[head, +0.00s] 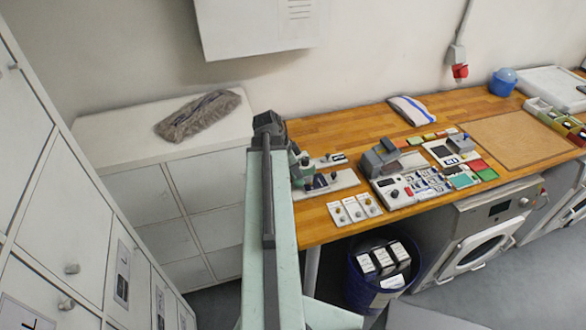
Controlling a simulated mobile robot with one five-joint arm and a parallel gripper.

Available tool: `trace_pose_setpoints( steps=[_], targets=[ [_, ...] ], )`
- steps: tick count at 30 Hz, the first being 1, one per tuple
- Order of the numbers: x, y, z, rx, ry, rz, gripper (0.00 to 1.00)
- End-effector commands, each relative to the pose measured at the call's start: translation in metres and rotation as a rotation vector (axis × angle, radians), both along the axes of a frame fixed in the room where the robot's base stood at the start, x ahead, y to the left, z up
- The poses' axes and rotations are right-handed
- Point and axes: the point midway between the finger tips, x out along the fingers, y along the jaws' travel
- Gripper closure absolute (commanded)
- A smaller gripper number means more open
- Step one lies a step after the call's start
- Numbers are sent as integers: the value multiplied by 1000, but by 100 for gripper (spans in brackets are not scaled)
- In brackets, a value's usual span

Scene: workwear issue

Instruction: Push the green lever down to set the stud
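My arm reaches forward from the bottom centre of the head view. My gripper (269,124) shows as a dark shape at its far end, over the left end of the wooden workbench (325,127). Its fingertips are too small and hidden to tell whether they are open or shut. Just right of the arm, a small device with a grey base plate (333,182) and dark knobs sits on the bench. Its left part is hidden behind my arm. A greenish part shows beside the arm there, but I cannot tell if it is the lever. No stud can be made out.
A blue bin (362,292) with white boxes stands below the bench edge. White cabinets (150,196) with a grey cloth (198,114) stand left. A brown mat (512,138) lies right.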

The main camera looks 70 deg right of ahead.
Motion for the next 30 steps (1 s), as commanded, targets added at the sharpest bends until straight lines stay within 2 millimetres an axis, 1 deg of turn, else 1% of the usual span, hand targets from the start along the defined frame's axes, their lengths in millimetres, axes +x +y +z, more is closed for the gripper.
trace_pose_setpoints(
  steps=[1, 15, 26, 30],
  targets=[
    [0, 0, -3, 0, 0, 0, 100],
    [-3, 4, -16, 0, 0, 0, 100],
    [-3, 4, -16, 0, 0, 0, 100],
    [-3, 4, -19, 0, 0, 0, 100]
  ],
)
